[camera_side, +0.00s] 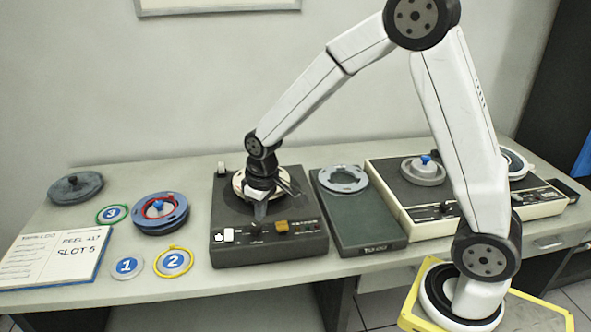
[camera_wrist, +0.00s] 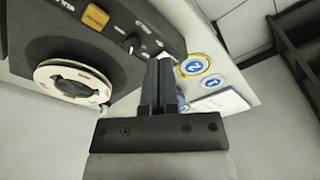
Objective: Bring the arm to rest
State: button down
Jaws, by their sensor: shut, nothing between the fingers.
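My gripper (camera_side: 262,212) hangs low over the front of a dark tape deck (camera_side: 308,248) in the side view. Its fingers are shut with nothing between them. In the wrist view my gripper (camera_wrist: 158,62) points up the picture, its two dark fingers together. The deck's cream reel disc (camera_side: 239,184) sits behind and partly hidden by the gripper. The disc also shows at the left of the wrist view (camera_wrist: 72,70). An orange button (camera_side: 281,226) lies just right of the fingers. Whether the fingertips touch the deck, I cannot tell.
A dark green box (camera_side: 375,232) with a grey ring and a larger cream machine (camera_side: 430,215) stand to the right. A blue reel (camera_side: 160,222), numbered discs (camera_side: 127,265) and an open notebook (camera_side: 55,258) lie to the left. Free table shows between these.

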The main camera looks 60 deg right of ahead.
jog(key=s+m+t, duration=0.1)
jog(key=s, duration=1.3)
jog(key=shift+d+r, duration=0.2)
jog(key=shift+d, duration=0.2)
jog(key=shift+w, duration=0.2)
notch_tip(320, 180, up, 3)
jog(key=n+g, duration=0.2)
jog(key=n, duration=0.7)
send_over(228, 231)
jog(key=shift+a+f, duration=0.1)
jog(key=shift+a, duration=0.05)
jog(key=shift+f, duration=0.15)
notch_tip(228, 231, down, 14)
jog(key=shift+r, duration=0.15)
